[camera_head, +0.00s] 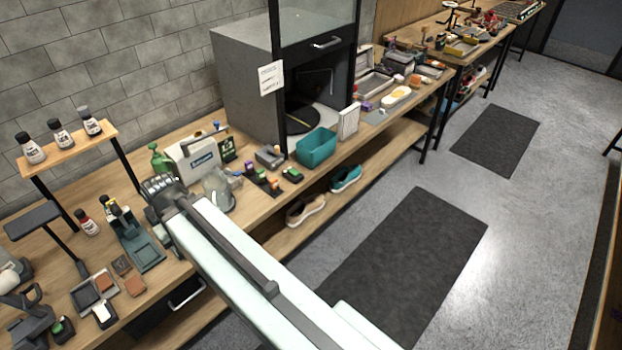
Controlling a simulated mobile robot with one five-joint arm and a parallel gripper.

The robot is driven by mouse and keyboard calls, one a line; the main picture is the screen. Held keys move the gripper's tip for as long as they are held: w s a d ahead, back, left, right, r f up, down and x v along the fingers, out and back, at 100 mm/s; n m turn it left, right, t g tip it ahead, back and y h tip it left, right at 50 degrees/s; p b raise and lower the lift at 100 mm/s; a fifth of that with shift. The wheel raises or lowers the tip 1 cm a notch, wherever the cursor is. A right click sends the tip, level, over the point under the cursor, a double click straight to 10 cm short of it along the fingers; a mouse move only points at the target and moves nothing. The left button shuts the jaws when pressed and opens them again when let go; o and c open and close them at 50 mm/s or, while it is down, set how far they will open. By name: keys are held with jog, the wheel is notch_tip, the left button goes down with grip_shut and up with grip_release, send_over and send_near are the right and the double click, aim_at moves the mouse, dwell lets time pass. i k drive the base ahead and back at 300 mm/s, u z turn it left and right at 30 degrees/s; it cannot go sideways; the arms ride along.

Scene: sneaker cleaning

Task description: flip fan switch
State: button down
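I cannot make out a fan switch. A dark grey booth (243,95) with an open front and a dark round turntable (301,120) inside stands on the bench. A raised glass front with a handle (326,43) is at its top.
A pale machine (194,157) and a clear jar (219,190) stand close to my gripper. A teal bin (316,148) sits before the booth. A bottle shelf (68,147) is at the left. Shoes (306,209) lie on the lower shelf. Floor with dark mats (425,250) is clear.

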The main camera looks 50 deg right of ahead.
aim_at(293, 171)
jog(key=z, duration=1.35)
jog(key=k, duration=1.05)
jog(key=u, duration=0.95)
jog(key=i, duration=1.65)
jog(key=z, duration=0.1)
